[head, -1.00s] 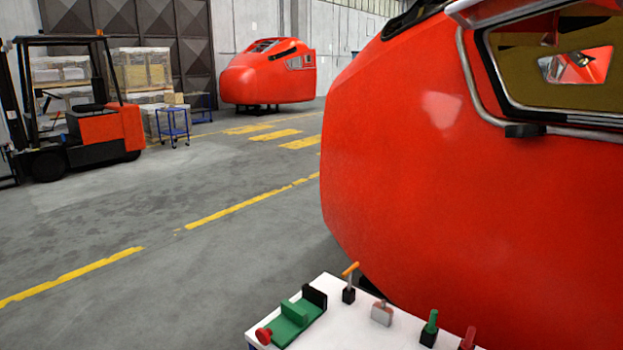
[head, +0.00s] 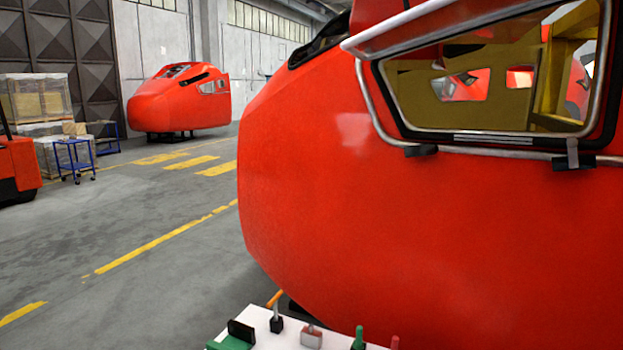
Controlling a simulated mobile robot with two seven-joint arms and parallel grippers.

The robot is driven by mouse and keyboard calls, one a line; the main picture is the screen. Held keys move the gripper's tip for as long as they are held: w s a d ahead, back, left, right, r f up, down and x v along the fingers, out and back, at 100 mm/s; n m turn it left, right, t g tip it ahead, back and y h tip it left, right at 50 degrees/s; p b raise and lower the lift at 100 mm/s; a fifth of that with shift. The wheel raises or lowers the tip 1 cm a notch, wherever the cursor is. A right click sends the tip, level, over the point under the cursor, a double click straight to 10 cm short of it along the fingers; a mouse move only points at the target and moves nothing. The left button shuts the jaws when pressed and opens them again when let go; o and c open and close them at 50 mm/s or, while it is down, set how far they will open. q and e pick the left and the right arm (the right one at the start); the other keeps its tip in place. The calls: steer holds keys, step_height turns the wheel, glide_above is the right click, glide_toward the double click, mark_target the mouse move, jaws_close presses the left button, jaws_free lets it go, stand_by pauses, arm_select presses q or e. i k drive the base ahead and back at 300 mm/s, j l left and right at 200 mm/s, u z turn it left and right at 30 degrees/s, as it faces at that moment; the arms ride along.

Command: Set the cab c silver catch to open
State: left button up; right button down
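A large red cab (head: 400,230) fills the right half of the head view. Its side window has a silver tubular frame (head: 370,100), and a flap stands raised above the opening. A dark block (head: 421,150) and a silver-and-black fitting (head: 574,156) sit along the window's lower edge. A white-topped stand (head: 260,322) in front of the cab carries a small silver-grey piece (head: 312,337) and an orange-tipped lever (head: 275,300). I cannot tell which silver part is the catch, or its setting. No cab lettering is readable. Neither gripper is in view.
Another red cab (head: 180,98) stands far back. A blue trolley (head: 75,158) and stacked boxes (head: 38,98) are at left. The grey floor (head: 140,215) left of the near cab is clear.

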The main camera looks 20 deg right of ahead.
mark_target(571, 143)
steer(key=z, duration=0.45)
steer(key=i+l+z, duration=0.1)
steer(key=z, duration=0.75)
steer(key=i+l, duration=0.05)
